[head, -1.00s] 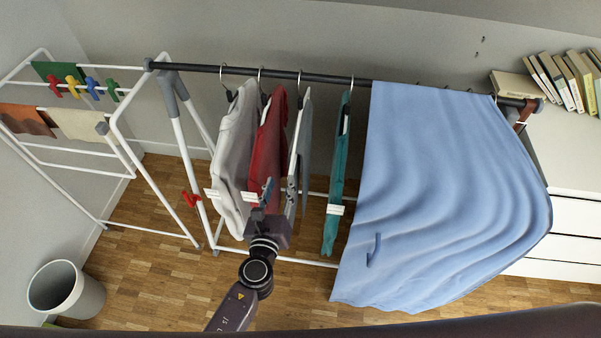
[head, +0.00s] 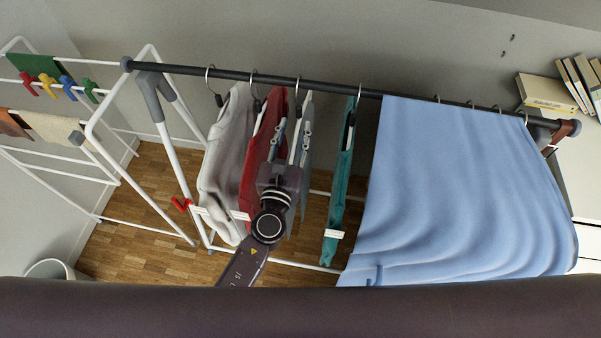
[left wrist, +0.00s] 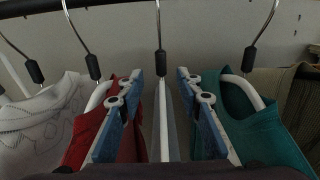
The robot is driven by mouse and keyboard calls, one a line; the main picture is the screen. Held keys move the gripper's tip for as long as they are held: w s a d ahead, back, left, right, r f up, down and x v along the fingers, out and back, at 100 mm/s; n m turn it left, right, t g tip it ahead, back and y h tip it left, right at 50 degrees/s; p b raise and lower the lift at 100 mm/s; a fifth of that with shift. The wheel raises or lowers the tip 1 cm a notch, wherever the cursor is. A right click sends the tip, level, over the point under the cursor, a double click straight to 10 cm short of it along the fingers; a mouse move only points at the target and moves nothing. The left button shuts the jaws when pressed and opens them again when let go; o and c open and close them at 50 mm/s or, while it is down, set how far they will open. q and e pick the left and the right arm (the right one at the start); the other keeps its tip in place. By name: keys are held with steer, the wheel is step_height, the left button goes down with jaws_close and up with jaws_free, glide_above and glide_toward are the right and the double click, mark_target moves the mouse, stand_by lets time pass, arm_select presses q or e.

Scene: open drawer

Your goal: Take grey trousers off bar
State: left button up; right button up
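The grey trousers (head: 306,158) hang edge-on from a hanger hooked on the dark bar (head: 222,73), between a red shirt (head: 261,157) and a teal garment (head: 341,190). My left gripper (head: 292,142) is in front of the trousers, below the bar. In the left wrist view its two blue fingers (left wrist: 160,92) are apart, one on each side of the trousers' hanger (left wrist: 161,65). The grey cloth (left wrist: 174,125) shows as a thin strip between them. I cannot tell whether a finger touches it. My right gripper is not in view.
A pale grey shirt (head: 225,155) hangs left of the red shirt. A large blue sheet (head: 455,190) covers the bar's right part. A white drying rack (head: 100,135) with coloured pegs stands left. Books (head: 566,88) lie far right. Neighbouring garments are close to the fingers.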

mark_target(298, 117)
arm_select(q)
steer(key=shift+w+d+r, duration=0.1)
steer(key=shift+w+r, duration=0.05)
steer(key=shift+w, duration=0.25)
steer(key=shift+w+d+r, duration=0.1)
steer(key=shift+w+r, duration=0.05)
steer(key=shift+w, duration=0.25)
steer(key=w, duration=0.2)
steer(key=w+d, duration=0.1)
steer(key=shift+w+f, duration=0.2)
steer(key=shift+w, duration=0.35)
steer(key=c, duration=0.9)
jaws_close()
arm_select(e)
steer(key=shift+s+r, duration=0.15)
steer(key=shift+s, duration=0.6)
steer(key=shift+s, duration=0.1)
arm_select(q)
steer(key=shift+r, duration=0.15)
